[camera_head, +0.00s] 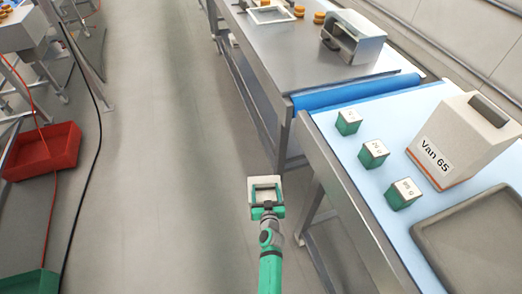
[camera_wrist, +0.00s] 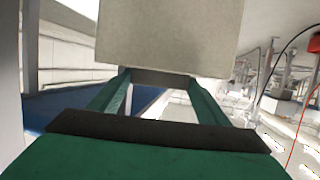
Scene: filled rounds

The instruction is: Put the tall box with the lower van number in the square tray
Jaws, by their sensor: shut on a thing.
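A tall white box (camera_head: 462,140) marked "Van 65" stands upright on the pale blue table at the right, with a dark grip on top. My gripper (camera_head: 265,208) is in the aisle, left of that table, and is shut on a pale box (camera_head: 254,199). In the wrist view the held box (camera_wrist: 168,35) fills the upper middle, with a dark bar between the green fingers. No van number shows on it. A dark grey tray (camera_head: 428,246) with a raised rim lies at the lower right; the picture edge cuts it, so its full shape is hidden.
Three small green blocks with white tops (camera_head: 348,122) (camera_head: 373,154) (camera_head: 402,194) stand near the table's left edge. A steel table (camera_head: 290,58) behind holds a metal housing (camera_head: 355,38). Red (camera_head: 42,152) and green (camera_head: 30,284) bins lie left. The aisle floor is open.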

